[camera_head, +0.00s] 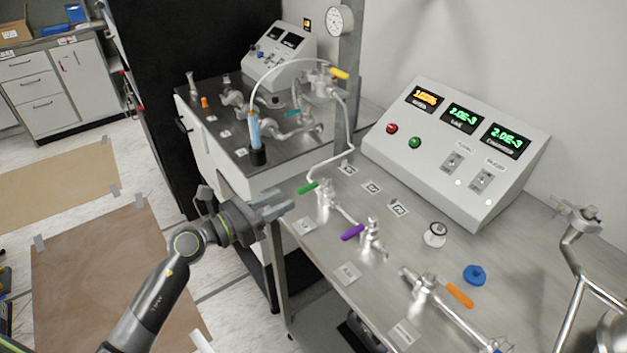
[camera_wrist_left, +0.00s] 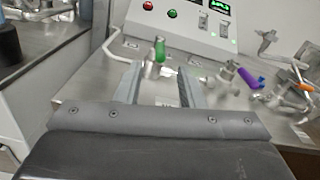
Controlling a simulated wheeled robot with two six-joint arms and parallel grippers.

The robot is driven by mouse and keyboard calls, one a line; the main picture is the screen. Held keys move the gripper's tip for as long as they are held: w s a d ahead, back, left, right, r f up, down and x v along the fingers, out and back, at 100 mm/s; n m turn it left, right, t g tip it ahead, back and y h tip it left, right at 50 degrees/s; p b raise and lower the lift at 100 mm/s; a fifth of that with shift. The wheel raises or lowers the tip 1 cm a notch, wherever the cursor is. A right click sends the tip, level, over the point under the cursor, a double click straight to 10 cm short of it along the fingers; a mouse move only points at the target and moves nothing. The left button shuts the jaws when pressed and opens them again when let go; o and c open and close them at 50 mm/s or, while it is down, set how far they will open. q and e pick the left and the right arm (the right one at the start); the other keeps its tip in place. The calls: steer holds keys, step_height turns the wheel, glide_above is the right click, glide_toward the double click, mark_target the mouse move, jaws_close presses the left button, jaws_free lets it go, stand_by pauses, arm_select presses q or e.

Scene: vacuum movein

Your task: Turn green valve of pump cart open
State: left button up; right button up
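The green valve handle (camera_head: 307,188) sits on a metal valve body (camera_head: 323,203) at the left edge of the steel cart top (camera_head: 375,283). My left gripper (camera_head: 284,203) is just left of the valve, with its fingers pointing toward it. In the left wrist view the gripper (camera_wrist_left: 158,85) is open, its two fingers apart. The green handle (camera_wrist_left: 160,52) shows upright beyond the fingertips, roughly between them. I see no contact with the handle. My right gripper is not in view.
A purple-handled valve (camera_head: 352,232) and an orange-handled valve (camera_head: 459,294) stand nearer on the same cart. A control box (camera_head: 458,150) with lit displays stands behind. A second cart (camera_head: 226,140) with a blue-liquid tube (camera_head: 254,130) is at the back left. Floor is free at left.

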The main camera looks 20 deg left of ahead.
mark_target(315, 185)
arm_select(q)
steer(key=p+x, duration=0.1)
steer(key=x, duration=0.8)
steer(key=shift+w+d, duration=0.25)
steer(key=shift+w, duration=0.05)
jaws_close()
